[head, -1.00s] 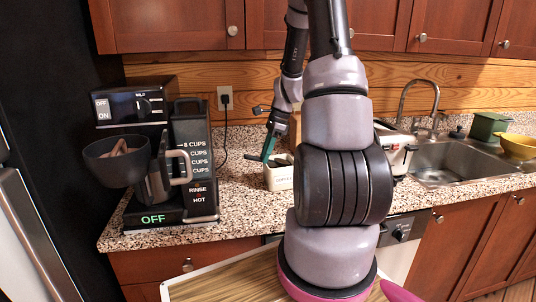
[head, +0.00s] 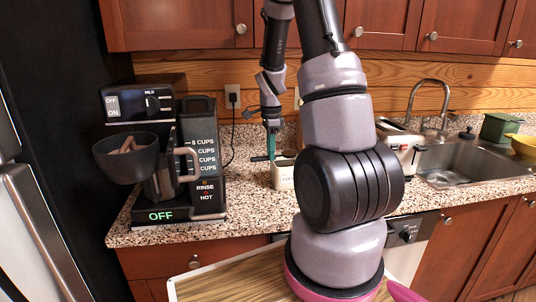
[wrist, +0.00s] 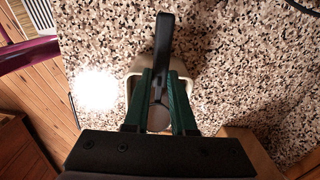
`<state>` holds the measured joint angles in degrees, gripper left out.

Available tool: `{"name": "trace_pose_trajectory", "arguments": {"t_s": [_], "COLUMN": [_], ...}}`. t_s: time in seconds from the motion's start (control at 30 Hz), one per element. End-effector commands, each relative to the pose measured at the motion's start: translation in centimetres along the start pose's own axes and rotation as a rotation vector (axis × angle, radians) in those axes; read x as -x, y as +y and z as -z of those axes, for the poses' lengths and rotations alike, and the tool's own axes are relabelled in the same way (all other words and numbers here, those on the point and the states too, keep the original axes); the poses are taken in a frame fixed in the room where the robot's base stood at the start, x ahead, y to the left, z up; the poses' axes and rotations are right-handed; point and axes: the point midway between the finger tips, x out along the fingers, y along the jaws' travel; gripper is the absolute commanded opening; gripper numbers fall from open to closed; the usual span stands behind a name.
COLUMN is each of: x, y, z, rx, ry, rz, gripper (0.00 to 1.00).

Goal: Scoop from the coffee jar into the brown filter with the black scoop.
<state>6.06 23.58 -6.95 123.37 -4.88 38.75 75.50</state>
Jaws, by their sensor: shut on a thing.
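The cream coffee jar (head: 284,178) stands on the speckled counter, partly hidden behind my arm. My gripper (head: 271,156), with green fingers pointing down, is at the jar's opening. It is shut on the black scoop (wrist: 164,45), whose handle sticks out past the fingers in the wrist view; it also shows in the head view (head: 260,158). The jar's rim (wrist: 140,66) shows around the fingers in the wrist view. The scoop's bowl and any coffee in it cannot be made out clearly. The brown filter (head: 127,146) sits in the coffee maker's black basket at the left.
The coffee maker (head: 150,103) stands left of the jar, with a carafe (head: 161,182) beside the basket. A toaster (head: 404,148) and sink (head: 455,172) are to the right. Counter between coffee maker and jar is clear. A wood-topped surface (head: 225,283) lies in front.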

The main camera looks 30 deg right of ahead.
Motion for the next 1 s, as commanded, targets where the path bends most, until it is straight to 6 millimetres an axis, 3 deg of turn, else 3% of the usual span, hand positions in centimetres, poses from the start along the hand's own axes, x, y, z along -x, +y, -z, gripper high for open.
{"name": "trace_pose_trajectory", "arguments": {"t_s": [1.0], "x": [6.0], "y": [-0.1], "z": [0.2], "rx": [0.001], "ry": [-0.001], "rz": [0.004], "gripper": [0.00]}}
